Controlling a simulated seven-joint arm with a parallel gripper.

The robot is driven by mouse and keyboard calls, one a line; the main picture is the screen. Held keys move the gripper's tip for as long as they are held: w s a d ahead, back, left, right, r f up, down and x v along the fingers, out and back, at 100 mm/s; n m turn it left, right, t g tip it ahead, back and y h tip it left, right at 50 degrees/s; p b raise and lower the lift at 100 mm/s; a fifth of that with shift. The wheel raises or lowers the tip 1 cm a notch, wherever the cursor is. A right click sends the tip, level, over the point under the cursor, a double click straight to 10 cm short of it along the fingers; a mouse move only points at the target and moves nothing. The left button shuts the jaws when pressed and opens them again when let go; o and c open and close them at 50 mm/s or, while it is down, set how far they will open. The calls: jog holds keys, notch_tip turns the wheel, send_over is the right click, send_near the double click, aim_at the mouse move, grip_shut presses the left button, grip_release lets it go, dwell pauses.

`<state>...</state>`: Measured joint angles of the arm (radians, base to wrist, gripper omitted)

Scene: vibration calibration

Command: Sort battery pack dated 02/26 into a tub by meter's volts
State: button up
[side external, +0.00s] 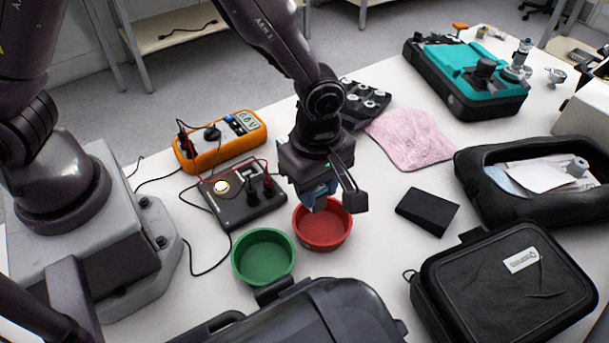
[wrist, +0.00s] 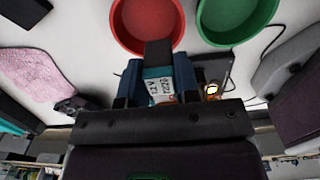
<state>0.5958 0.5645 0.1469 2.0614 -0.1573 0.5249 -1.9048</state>
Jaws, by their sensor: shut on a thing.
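The green tub (side external: 263,257) stands left of the red one. Both tubs look empty. The orange meter (side external: 218,141) has a lit display, too small to read surely. Its leads run to a black test box (side external: 237,205).
A black block (side external: 427,212) lies right of the red tub. A pink cloth (side external: 411,138) and a black tray of round parts (side external: 366,100) lie behind. Black cases (side external: 510,285) crowd the front and right. Loose cables lie left of the green tub.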

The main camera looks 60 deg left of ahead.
send_over(314, 234)
jog(key=shift+f, duration=3.2)
jog(key=o, duration=1.1)
jog(key=shift+r, duration=4.05)
